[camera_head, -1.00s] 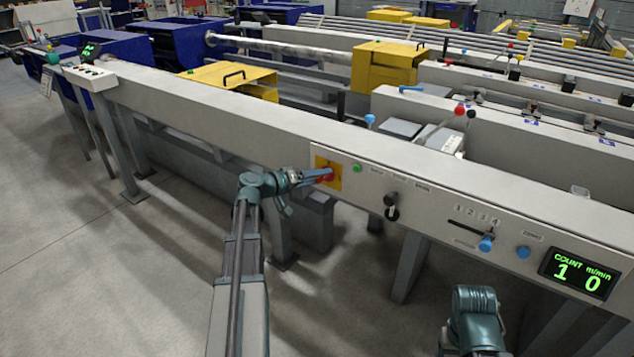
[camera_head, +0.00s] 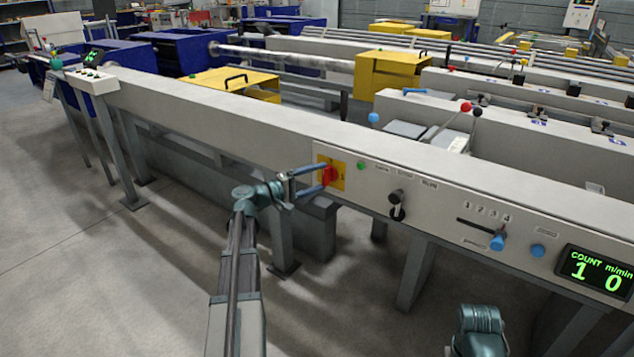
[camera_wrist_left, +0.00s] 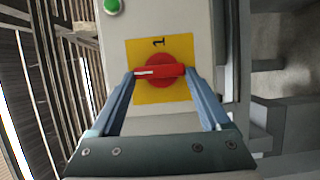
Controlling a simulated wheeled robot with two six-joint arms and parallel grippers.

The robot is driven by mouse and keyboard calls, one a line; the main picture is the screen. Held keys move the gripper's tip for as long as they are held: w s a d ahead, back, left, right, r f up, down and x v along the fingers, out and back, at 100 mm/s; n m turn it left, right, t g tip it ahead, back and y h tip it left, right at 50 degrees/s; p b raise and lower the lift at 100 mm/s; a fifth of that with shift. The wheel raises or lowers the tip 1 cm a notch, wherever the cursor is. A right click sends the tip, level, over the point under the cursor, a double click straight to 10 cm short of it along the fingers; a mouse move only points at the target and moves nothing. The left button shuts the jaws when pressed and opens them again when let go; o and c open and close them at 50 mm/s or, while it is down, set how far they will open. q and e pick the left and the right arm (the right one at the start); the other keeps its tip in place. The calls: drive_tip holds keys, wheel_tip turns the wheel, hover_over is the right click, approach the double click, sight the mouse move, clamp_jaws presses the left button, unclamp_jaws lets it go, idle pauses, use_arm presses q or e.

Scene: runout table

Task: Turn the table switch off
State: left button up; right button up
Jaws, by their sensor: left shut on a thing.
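The table switch is a red rotary knob (camera_head: 330,175) on a yellow plate (camera_head: 341,173) at the left end of the front control panel. The arm of my left gripper (camera_head: 324,177) comes from below left, and its two blue fingers reach the knob, one above the other. In the left wrist view, the fingers sit against the two ends of the red handle (camera_wrist_left: 160,71). The handle stands upright on the panel, its white mark at the upper end. A "1" shows on the yellow plate (camera_wrist_left: 178,96) beside the knob. My right gripper is not visible; only part of my right arm shows at bottom right.
Right of the switch are a green button (camera_head: 361,166), a black selector (camera_head: 397,197), a blue-knobbed slider (camera_head: 497,242), a blue button (camera_head: 538,250) and a display (camera_head: 593,274) reading count 1, 0 m/min. Open floor (camera_head: 80,250) lies at left.

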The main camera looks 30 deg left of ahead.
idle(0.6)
use_arm(q)
drive_tip(key=o, duration=1.2)
drive_tip(key=shift+s+a, duration=0.1)
drive_tip(key=shift+s, duration=0.05)
drive_tip(key=v, duration=1.3)
drive_tip(key=shift+s+a+f, duration=0.1)
drive_tip(key=shift+s, duration=0.15)
